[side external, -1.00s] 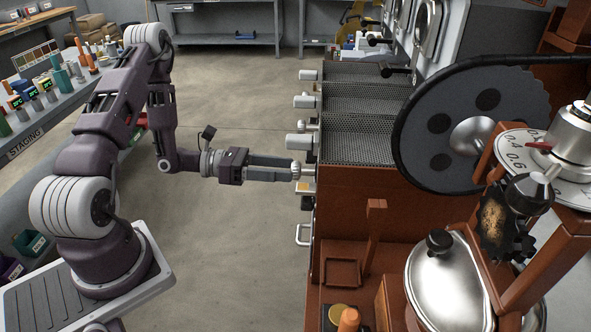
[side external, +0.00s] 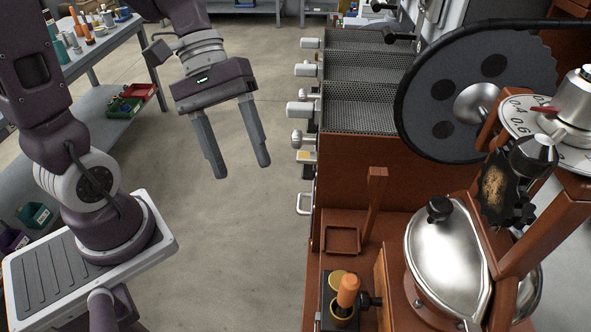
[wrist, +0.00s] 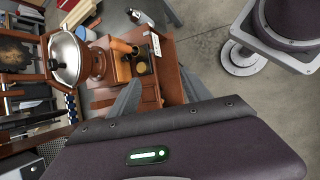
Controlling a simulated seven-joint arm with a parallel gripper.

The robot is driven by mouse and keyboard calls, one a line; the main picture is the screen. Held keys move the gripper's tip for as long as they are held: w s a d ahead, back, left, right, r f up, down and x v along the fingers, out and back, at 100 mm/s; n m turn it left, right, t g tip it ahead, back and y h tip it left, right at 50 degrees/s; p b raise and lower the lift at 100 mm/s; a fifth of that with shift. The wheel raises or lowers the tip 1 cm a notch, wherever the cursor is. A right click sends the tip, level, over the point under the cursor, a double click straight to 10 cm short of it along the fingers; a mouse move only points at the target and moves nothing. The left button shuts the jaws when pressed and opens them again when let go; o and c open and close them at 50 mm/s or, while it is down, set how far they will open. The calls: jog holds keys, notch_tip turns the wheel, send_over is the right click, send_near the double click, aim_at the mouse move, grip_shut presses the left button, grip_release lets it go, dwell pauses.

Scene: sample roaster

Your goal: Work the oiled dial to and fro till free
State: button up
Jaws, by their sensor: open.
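A white dial plate (side external: 517,119) with printed numbers and a red pointer stands at the upper right of the roaster in the side view, under a silver cap (side external: 578,108). A round silver knob (side external: 297,138) and several pale cylindrical knobs (side external: 299,109) stick out from the roaster's left face. I cannot tell which of these is oiled. My gripper (side external: 242,168) is open and empty, pointing down over the floor, left of the roaster and apart from every knob. In the wrist view, its fingers (wrist: 158,95) are apart, with nothing visibly between them.
An orange-handled tool (side external: 348,289) stands by a small cup at the roaster's front. A silver lidded vessel (side external: 444,255) and a large dark wheel (side external: 430,95) occupy the right. Mesh trays (side external: 372,90) line the back. The floor (side external: 235,260) between my base and the roaster is clear.

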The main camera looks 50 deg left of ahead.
jog(key=s+a+r+m+t+y, duration=0.3)
jog(key=s+r+m+t+y, duration=0.2)
jog(key=m, duration=0.3)
jog(key=shift+s+a+r+t+y, duration=0.2)
jog(key=shift+t+y, duration=0.3)
jog(key=shift+y, duration=0.3)
jog(key=shift+a+r+t, duration=0.2)
jog(key=shift+r+t, duration=0.05)
jog(key=shift+t, duration=0.05)
notch_tip(320, 180, up, 5)
jog(key=w+d+f+n+g+h, duration=0.2)
jog(key=w+d+n+g+h, duration=0.3)
jog(key=w+h, duration=0.45)
jog(key=w+a+r+n+t+h, duration=0.1)
jog(key=w+a+n+t+h, duration=0.1)
jog(key=w+a+n+t, duration=0.45)
jog(key=w+a+r+n+t+h, duration=0.1)
jog(key=w+a+n+t+h, duration=0.2)
jog(key=a, duration=0.6)
send_near(295, 139)
jog(key=w+d+f, duration=0.1)
jog(key=w+d, duration=0.1)
jog(key=w, duration=0.1)
jog(key=shift+m+t+y, duration=0.35)
jog(key=shift+t, duration=0.1)
jog(key=x, duration=0.6)
jog(key=shift+s+d+f, duration=0.1)
jog(key=shift+d, duration=0.1)
